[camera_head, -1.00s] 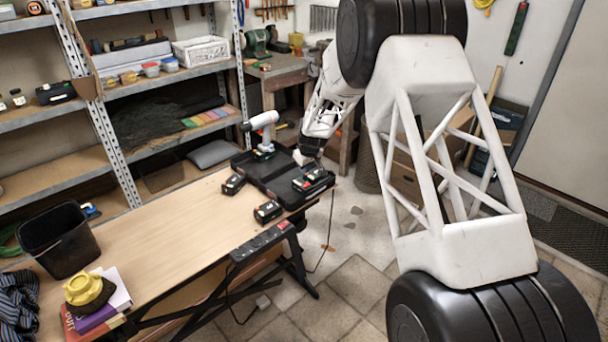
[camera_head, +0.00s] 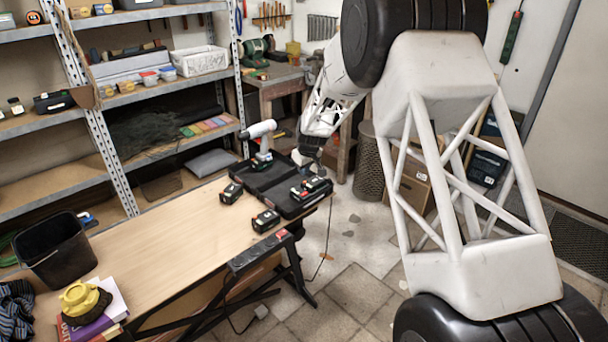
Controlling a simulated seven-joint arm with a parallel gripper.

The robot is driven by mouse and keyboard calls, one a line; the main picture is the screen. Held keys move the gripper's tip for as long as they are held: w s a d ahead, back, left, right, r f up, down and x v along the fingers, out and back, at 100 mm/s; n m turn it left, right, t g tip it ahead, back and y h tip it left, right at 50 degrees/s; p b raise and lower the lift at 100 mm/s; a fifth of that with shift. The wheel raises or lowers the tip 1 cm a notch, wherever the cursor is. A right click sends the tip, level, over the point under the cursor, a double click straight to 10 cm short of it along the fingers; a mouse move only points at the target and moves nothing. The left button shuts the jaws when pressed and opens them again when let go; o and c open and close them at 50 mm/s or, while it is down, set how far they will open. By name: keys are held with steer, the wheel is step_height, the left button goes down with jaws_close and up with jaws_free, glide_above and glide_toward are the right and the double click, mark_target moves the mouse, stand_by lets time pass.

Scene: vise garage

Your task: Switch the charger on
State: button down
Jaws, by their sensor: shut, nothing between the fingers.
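A dark charger (camera_head: 310,187) with a battery on it appears to sit at the right end of the table; its switch is too small to make out. My gripper (camera_head: 308,163) is small and dark in the view, at the far right end of the table by the open black tool case (camera_head: 268,180). It is shut and holds nothing. I cannot tell whether it touches the case or the charger. Its fingertips are partly lost against the dark case.
A white-and-black drill (camera_head: 261,140) stands at the case. Two loose batteries, one left (camera_head: 231,193) and one in front (camera_head: 265,220), lie on the wooden table (camera_head: 165,235). A black bin (camera_head: 57,250) and books with a yellow object (camera_head: 85,300) occupy the left end. The table's middle is clear.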

steer(key=shift+w+d+r+t+h, duration=0.3)
steer(key=shift+r+t+h, duration=0.1)
steer(key=shift+h, duration=0.1)
steer(key=shift+f, duration=0.2)
glide_toward(306, 192)
steer(key=x, duration=0.2)
steer(key=a+x, duration=0.1)
steer(key=x, duration=0.2)
steer(key=shift+w+d+f, duration=0.15)
steer(key=shift+w+f, duration=0.05)
steer(key=shift+f, duration=0.25)
steer(key=shift+w+d+f, duration=0.15)
steer(key=shift+f, duration=0.25)
steer(key=shift+d+f, duration=0.1)
stand_by(0.4)
